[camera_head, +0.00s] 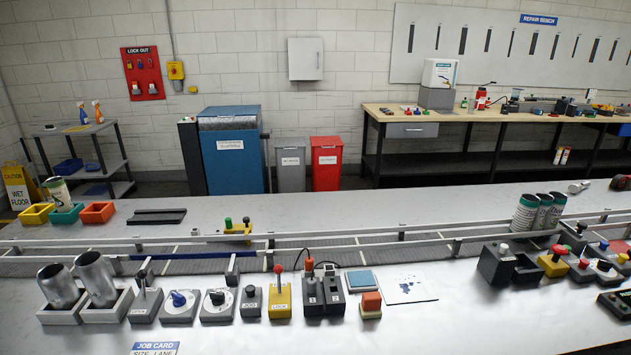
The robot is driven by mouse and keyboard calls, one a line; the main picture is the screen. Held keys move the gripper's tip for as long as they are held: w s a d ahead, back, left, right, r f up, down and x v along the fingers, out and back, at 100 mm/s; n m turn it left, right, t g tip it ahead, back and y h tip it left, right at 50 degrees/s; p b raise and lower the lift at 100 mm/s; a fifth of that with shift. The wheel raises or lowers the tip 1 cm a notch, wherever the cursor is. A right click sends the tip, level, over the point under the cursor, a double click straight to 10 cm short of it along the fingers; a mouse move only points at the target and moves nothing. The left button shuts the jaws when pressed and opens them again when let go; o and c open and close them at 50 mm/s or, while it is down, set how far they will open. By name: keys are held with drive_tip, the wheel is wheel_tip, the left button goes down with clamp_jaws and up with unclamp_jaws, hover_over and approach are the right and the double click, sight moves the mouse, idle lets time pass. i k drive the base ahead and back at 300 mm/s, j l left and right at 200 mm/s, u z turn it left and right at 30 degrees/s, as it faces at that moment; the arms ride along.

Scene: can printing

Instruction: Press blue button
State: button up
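A blue knob-like control (178,299) sits on a grey box in the front row of controls, left of centre. I cannot tell whether it is a push button or a rotary knob. A flat blue square (361,280) lies farther right in the same row, and its kind is unclear. My gripper is not in view.
Beside the blue knob stand a lever box (144,302) and a black-knobbed dial (217,304). A yellow box (280,300) has a red-topped stick. Two metal cans (96,278) stand at left. More controls (556,260) crowd the right. Rails (400,238) run behind.

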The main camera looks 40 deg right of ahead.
sight(603, 245)
drive_tip(key=z, duration=2.3)
